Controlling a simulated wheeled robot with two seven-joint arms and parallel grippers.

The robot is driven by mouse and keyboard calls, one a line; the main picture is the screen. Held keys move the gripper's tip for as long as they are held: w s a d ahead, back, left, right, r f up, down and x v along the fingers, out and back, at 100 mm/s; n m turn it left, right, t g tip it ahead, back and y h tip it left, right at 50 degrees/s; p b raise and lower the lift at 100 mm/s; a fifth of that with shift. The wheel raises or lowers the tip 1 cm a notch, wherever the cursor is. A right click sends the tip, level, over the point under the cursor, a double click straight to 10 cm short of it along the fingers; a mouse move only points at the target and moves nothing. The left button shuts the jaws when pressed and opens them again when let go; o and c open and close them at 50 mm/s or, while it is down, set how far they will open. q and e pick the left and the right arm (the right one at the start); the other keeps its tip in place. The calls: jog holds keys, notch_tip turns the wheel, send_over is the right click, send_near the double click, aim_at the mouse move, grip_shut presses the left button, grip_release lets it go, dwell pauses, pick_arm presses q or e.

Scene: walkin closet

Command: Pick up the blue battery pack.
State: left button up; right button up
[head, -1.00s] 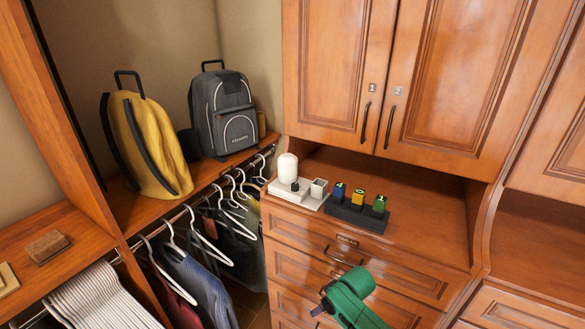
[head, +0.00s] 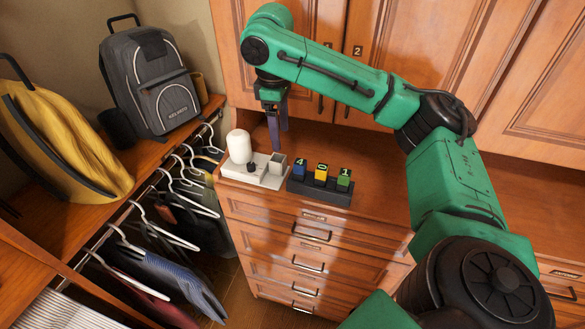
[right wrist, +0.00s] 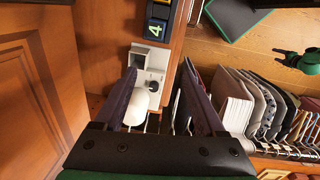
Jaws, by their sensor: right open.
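The blue battery pack (head: 299,171), with a 4 on its top, stands upright at the left end of a dark holder (head: 318,191) on the wooden counter. It also shows near the top of the right wrist view (right wrist: 153,30). My right gripper (head: 277,146) points down over the counter, behind and left of the pack, and does not touch it. In the right wrist view its two fingers (right wrist: 160,85) are apart, with nothing gripped between them. The pack lies beyond the fingertips there. My left gripper is not seen in the head view.
A yellow pack (head: 321,174) and a green pack (head: 344,179) stand beside the blue one in the holder. A pale tray (head: 240,177) with a white rounded item (head: 239,145) sits left of it. Cabinet doors (head: 345,60) rise behind. Hangers (head: 180,175) line the left.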

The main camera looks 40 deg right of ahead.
jog(key=s+d+r+m, duration=0.1)
jog(key=s+d+r, duration=0.1)
jog(key=d+r, duration=0.25)
jog(key=b, duration=0.1)
send_over(300, 162)
jog(key=shift+y, duration=0.4)
notch_tip(300, 162, down, 9)
jog(key=shift+s+r, duration=0.15)
jog(key=f, duration=0.2)
jog(key=f+p, duration=0.1)
jog(key=f, duration=0.1)
jog(key=shift+w+f, duration=0.2)
jog(key=shift+f, duration=0.15)
jog(key=shift+d+f, duration=0.1)
jog(key=shift+f, duration=0.1)
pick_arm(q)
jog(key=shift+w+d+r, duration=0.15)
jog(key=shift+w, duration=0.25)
pick_arm(e)
grip_shut()
